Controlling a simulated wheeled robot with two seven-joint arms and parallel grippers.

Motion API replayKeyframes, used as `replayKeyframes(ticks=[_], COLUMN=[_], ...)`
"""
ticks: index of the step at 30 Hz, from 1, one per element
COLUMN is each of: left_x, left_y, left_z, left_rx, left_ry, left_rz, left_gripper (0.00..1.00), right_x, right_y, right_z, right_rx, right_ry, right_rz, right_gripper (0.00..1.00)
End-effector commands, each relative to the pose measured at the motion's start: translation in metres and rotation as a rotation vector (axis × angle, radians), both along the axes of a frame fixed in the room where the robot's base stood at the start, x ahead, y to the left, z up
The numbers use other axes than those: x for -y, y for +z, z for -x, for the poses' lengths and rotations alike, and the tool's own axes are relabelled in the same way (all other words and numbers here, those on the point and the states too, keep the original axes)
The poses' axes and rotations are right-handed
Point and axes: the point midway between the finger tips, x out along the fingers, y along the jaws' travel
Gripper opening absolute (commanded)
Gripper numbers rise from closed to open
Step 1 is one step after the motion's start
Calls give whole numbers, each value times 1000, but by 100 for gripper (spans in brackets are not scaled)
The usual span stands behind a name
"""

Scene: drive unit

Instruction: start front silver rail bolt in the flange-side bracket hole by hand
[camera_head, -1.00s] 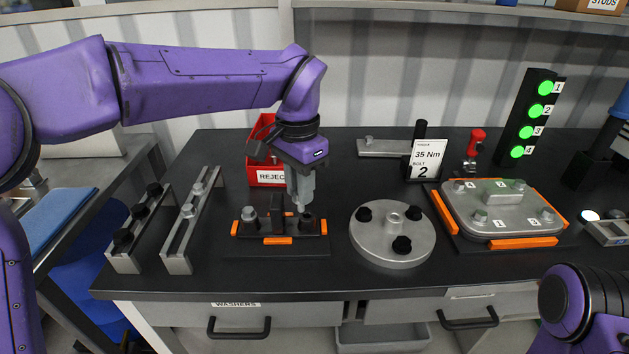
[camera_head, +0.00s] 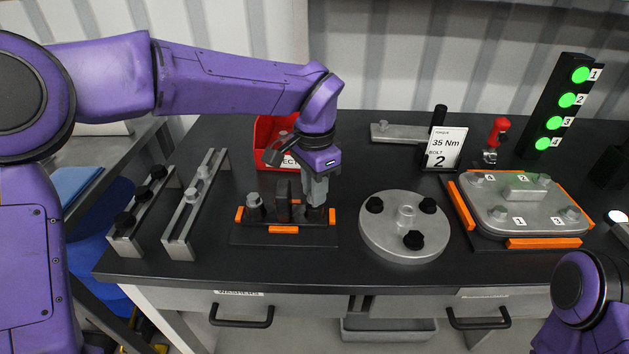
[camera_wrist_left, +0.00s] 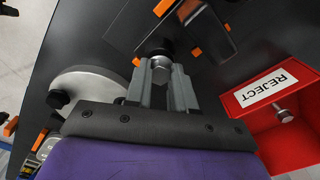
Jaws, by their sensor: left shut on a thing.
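The bracket fixture (camera_head: 270,238) is a dark plate with orange corner stops. A silver bolt (camera_head: 255,203) stands in its left end, and a dark upright (camera_head: 283,203) rises in its middle. My left gripper (camera_head: 317,200) points down over the right, flange-side end, and its fingers hide the hole there. In the left wrist view the gripper (camera_wrist_left: 161,88) is shut on a silver hex-head bolt (camera_wrist_left: 160,66), with a dark round part just beyond the head. Whether the bolt's tip is in the hole is hidden. The silver rail (camera_head: 182,235) carries two silver bolts (camera_head: 203,172) at its middle and rear.
A rail with black bolts (camera_head: 125,221) stands at the left. The round flange (camera_head: 404,245) is close right of the fixture. A red REJECT bin (camera_head: 270,135) is behind, holding a bolt (camera_wrist_left: 284,113). A torque card (camera_head: 444,148) and a cover plate (camera_head: 500,228) stand further right.

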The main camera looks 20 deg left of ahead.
Motion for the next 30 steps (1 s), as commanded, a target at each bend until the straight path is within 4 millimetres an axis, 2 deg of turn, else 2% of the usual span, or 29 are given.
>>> replayKeyframes(ticks=[1, 30], left_x=[0, -1], left_y=[2, 1], left_z=[1, 1], left_rx=[-4, -6], left_ry=[-17, -378], left_rz=[-2, -2], left_gripper=[0, 0], right_x=[0, 0], right_y=[6, 64], right_z=[0, 0], right_rx=[0, 0], right_ry=[0, 0], right_rz=[0, 0], right_gripper=[0, 0])
